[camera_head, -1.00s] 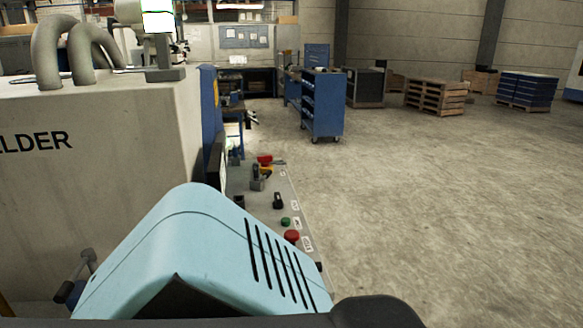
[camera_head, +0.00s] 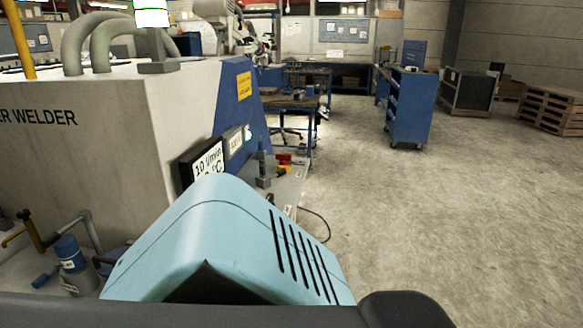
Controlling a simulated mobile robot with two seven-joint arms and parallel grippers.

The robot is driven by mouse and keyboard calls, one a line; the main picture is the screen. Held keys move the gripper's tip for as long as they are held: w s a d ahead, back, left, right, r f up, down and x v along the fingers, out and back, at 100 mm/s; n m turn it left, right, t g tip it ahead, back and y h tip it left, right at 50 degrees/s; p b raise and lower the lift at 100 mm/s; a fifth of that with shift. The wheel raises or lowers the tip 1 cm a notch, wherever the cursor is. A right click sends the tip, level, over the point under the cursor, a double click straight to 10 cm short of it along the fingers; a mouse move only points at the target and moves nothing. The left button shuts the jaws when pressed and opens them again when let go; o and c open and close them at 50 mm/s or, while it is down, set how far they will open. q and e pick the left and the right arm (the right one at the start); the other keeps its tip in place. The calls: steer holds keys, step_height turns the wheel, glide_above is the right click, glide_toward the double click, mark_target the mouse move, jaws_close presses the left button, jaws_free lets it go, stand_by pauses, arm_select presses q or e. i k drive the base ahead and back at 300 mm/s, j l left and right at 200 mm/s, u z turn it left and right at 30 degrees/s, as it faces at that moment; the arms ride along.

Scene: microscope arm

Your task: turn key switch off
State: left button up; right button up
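The control panel (camera_head: 293,183) is a narrow pale shelf on the side of the welder machine (camera_head: 110,125). Its near part, with the knobs and buttons, is hidden behind a light-blue vented housing of mine. I cannot make out the key switch. At the panel's far end a grey upright part (camera_head: 262,170) stands next to a red part (camera_head: 284,159) and a yellow part (camera_head: 284,170). A display (camera_head: 208,165) reading "10 l/min" and "°C" sits to the left of the panel. Neither gripper is in view.
A blue tool cart (camera_head: 408,108) stands on the floor at the right, with wooden pallets (camera_head: 556,110) farther right. A workbench (camera_head: 292,100) is behind the panel. Pipes and a blue cylinder (camera_head: 70,255) are at lower left.

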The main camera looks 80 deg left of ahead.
mark_target(262, 183)
steer(key=i+j+u, duration=0.1)
steer(key=i+u, duration=0.5)
steer(key=u, duration=0.2)
steer(key=i+u, duration=0.4)
steer(key=i+j+u, duration=0.1)
steer(key=i+u, duration=0.45)
steer(key=u, duration=0.2)
steer(key=i+u, duration=0.35)
steer(key=i+j+u, duration=0.1)
steer(key=i+u, duration=0.9)
steer(key=i+l+u, duration=0.1)
steer(key=u, duration=0.9)
